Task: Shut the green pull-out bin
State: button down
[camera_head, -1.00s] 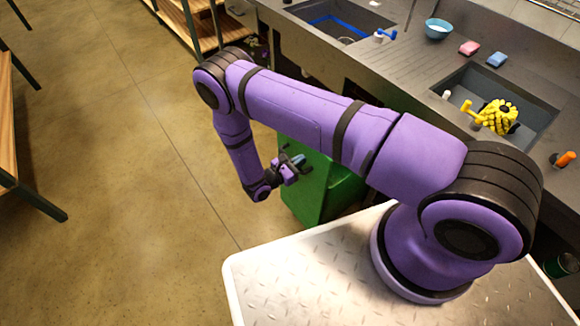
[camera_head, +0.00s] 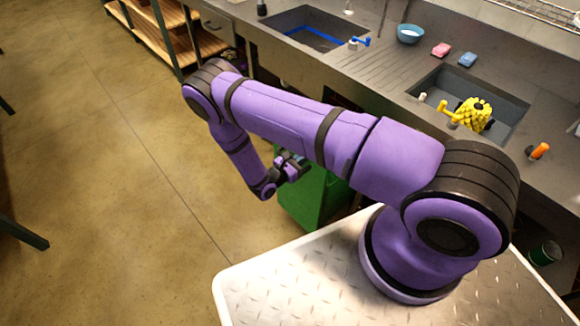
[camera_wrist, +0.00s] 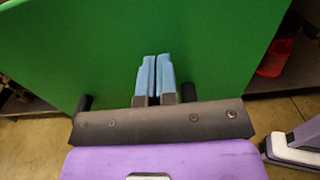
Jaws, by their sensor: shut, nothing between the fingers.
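The green pull-out bin (camera_head: 318,200) stands out from under the counter, partly hidden behind my purple arm in the head view. Its flat green front fills much of the wrist view (camera_wrist: 225,50). My gripper (camera_head: 300,162) is at the bin's front in the head view. In the wrist view the two blue fingertips (camera_wrist: 155,72) are side by side, shut with nothing between them, and point at the green panel. I cannot tell whether they touch it.
The grey counter (camera_head: 330,60) with two sinks runs along the back, holding a blue bowl (camera_head: 410,33), sponges and yellow gloves (camera_head: 473,112). A wooden shelf (camera_head: 150,30) stands at the upper left. The floor (camera_head: 120,150) left of the arm is clear. A red object (camera_wrist: 273,58) lies under the counter.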

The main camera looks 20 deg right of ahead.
jog(key=x, duration=2.7)
jog(key=shift+d, duration=0.1)
jog(key=v, duration=1.4)
jog(key=shift+a, duration=0.35)
